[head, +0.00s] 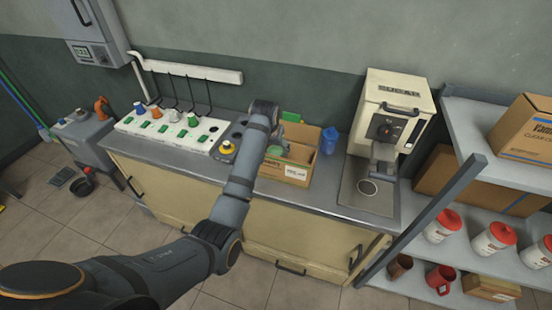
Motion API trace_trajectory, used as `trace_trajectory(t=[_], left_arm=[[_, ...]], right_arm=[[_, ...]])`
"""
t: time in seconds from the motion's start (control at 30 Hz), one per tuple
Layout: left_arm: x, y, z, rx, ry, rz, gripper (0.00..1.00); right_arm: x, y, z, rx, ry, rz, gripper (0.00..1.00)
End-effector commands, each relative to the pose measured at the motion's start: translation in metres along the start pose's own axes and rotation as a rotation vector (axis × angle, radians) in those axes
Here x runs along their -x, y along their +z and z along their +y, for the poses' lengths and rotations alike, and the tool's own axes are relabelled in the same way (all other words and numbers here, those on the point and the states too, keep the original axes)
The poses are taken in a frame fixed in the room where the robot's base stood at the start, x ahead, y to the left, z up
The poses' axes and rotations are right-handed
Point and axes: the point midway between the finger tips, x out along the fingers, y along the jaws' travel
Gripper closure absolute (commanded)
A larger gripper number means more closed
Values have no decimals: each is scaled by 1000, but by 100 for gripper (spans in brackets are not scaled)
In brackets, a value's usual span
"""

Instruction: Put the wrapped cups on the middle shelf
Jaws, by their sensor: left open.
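An open cardboard box (297,172) stands on the counter, with a small grey-green rounded thing (275,150) in it, partly behind my arm. I cannot tell whether this is a wrapped cup. My left gripper (280,136) is over the left part of the box, pointing down, open; its fingertips are small and partly hidden. I cannot see clearly whether it touches anything. The shelf rack (470,125) stands at the right. My right gripper is not in view.
A cream machine (396,110) stands on the counter between the box and the rack. A blue cup (329,140) stands beside the box. A white switch panel (165,128) is at the left. A slanted dark rack post (430,212) stands at the rack's front left.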

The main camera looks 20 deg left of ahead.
Motion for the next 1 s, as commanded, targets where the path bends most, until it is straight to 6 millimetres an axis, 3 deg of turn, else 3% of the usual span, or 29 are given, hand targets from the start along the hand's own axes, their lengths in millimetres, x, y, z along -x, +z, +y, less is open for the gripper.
trace_trajectory(t=[0.2, 0.4, 0.7, 0.97, 1.0], left_arm=[[-29, 0, 0, 1, -1, -1, 31], [-36, -2, -2, 1, -1, -1, 31], [-79, -4, -4, 0, 0, -2, 31], [-83, -5, -4, 1, 0, 1, 31], [-83, -5, -4, 1, 0, 1, 35]], right_arm=[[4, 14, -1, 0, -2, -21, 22], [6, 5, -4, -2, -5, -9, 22], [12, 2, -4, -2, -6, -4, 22], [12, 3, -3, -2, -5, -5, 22], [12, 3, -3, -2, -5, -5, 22]])
